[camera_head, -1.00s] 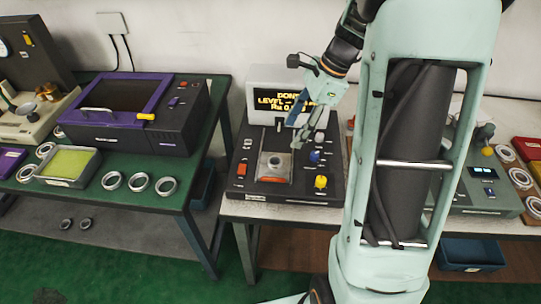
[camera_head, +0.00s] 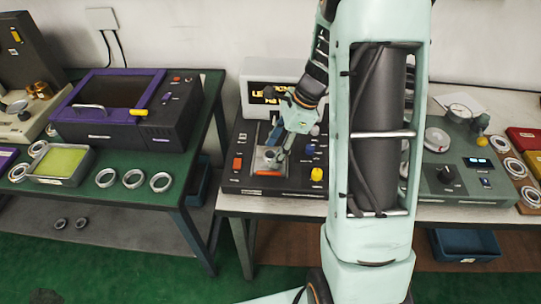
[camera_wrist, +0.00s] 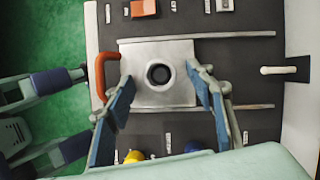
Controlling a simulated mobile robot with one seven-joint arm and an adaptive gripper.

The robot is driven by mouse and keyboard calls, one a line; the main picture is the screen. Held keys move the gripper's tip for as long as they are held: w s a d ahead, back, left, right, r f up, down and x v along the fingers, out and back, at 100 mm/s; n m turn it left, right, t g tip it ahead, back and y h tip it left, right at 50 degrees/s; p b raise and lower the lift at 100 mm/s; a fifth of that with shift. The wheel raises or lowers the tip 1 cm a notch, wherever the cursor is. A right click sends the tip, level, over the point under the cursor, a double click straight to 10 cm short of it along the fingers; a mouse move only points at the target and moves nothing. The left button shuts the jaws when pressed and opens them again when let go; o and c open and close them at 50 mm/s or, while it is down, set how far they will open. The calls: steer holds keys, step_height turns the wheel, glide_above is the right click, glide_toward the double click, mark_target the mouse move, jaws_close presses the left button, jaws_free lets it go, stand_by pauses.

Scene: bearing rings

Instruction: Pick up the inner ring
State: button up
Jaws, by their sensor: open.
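The inner ring (camera_wrist: 159,75) is a small grey metal ring with a dark hole, seen from above in the wrist view. It sits on a square metal plate (camera_wrist: 150,54) on the dark machine panel. In the head view the ring (camera_head: 270,154) is partly hard to make out behind my fingers. My gripper (camera_wrist: 158,79) is open, with its two blue-padded fingers on either side of the ring in the picture. It also shows in the head view (camera_head: 276,143), pointing down over the plate. I see no contact with the ring; the exact height above it is unclear.
The machine panel (camera_head: 240,184) carries knobs, switches, two metal rails and a red curved handle (camera_wrist: 103,72). A lit display (camera_head: 262,92) stands behind it. The green table (camera_head: 120,194) on the left holds a purple-lidded box (camera_head: 110,95), a tray and several larger rings.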

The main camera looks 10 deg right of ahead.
steer(key=c, duration=1.3)
steer(key=shift+o, duration=0.2)
steer(key=shift+r+p, duration=1.65)
steer(key=shift+r, duration=0.05)
steer(key=s+a+r+p, duration=0.1)
steer(key=s+r+p, duration=1)
steer(key=s+r, duration=0.3)
steer(key=shift+r, duration=0.25)
